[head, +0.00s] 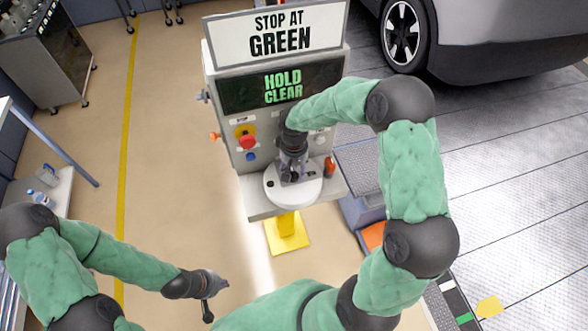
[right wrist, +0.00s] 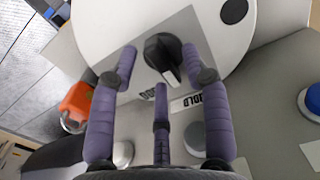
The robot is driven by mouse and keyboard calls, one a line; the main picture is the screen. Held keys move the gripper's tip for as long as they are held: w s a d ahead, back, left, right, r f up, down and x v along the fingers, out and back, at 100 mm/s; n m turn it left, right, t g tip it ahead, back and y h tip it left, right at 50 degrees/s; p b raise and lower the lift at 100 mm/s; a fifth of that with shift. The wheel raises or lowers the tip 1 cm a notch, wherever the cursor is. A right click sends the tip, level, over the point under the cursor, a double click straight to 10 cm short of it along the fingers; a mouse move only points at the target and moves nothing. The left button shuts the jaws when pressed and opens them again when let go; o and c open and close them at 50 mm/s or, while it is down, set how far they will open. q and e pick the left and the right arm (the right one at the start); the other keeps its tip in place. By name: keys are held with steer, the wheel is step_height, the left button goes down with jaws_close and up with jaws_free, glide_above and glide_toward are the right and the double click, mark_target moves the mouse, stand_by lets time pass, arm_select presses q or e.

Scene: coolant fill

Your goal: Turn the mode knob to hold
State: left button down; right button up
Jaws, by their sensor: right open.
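The black mode knob (right wrist: 163,55) sits on a grey plate on the round white disc (right wrist: 250,50) of the machine. In the right wrist view my right gripper (right wrist: 160,62) has its fingers spread, one on each side of the knob. I cannot tell whether they touch it. A "HOLD" label (right wrist: 190,101) lies beside the knob, partly hidden by a finger, with another partly hidden label to its left. The exact pointer direction is unclear. In the head view my right gripper (head: 291,173) covers the knob. My left gripper (head: 216,300) is open and empty, low on the left.
The machine's display (head: 282,87) reads "HOLD CLEAR" in green. A red button (head: 246,140) and a blue button (head: 251,156) are on its front. An orange-red item (right wrist: 76,103) is beside the disc. A car (head: 500,40) stands at right.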

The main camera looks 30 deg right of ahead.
step_height(320, 180, up, 12)
stand_by(0.5)
arm_select(q)
steer(key=shift+s, duration=0.15)
arm_select(e)
steer(key=shift+f, duration=0.2)
